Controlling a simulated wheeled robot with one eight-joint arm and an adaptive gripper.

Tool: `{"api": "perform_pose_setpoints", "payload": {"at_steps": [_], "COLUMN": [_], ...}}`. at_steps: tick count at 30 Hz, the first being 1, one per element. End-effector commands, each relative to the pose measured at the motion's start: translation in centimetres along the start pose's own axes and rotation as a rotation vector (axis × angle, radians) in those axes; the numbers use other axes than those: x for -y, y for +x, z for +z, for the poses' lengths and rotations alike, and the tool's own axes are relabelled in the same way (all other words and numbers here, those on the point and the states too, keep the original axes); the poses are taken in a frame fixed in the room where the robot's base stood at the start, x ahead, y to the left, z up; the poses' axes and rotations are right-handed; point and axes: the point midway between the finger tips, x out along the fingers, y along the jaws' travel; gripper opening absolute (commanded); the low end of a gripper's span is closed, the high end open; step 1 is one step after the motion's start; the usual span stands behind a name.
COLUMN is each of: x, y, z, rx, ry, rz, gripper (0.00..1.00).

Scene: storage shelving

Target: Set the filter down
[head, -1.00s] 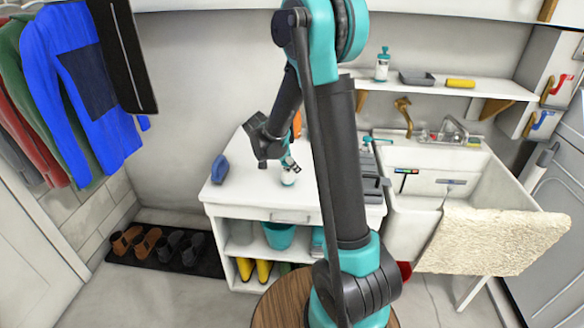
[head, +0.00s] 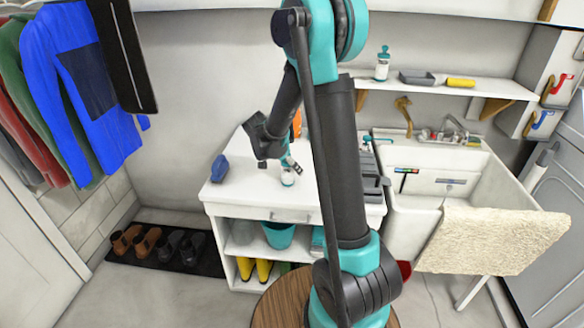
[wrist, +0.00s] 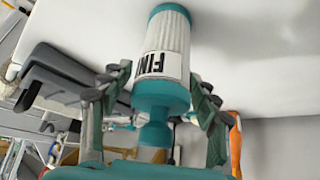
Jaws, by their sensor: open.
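The filter (wrist: 172,40) is a white pleated cylinder with teal end caps and a label reading "FIN…". In the head view the filter (head: 287,178) appears to stand upright on the white cabinet top (head: 240,190). My gripper (wrist: 160,88) is open, with one finger on each side of the filter's near teal cap. Gaps show between the fingers and the filter. In the head view my gripper (head: 291,166) is just above the filter and partly hides its upper end.
A blue object (head: 219,168) lies at the cabinet top's left edge. Grey trays (head: 370,180) are to the right, partly behind my arm. An orange item (head: 297,124) stands behind. The sink (head: 410,205) is further right. Free cabinet top lies left of the filter.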

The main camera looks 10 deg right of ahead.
Motion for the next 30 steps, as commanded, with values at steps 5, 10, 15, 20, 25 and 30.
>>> {"api": "perform_pose_setpoints", "payload": {"at_steps": [5,10,15,20,25,30], "x": [0.0,-0.1,0.0,0.0,-1.1,-6.4], "y": [-2.6,-6.3,-9.4,-11.2,-11.5,-10.1], "z": [0.1,0.1,0.1,0.1,0.0,0.2], "rx": [0.000,0.000,0.000,0.000,0.019,0.106], "ry": [-0.003,-0.003,-0.003,-0.001,-0.036,-0.226], "rz": [-0.002,-0.001,-0.002,0.000,-0.005,-0.050], "gripper": [0.61,0.61,0.61,0.61,0.61,0.61]}}
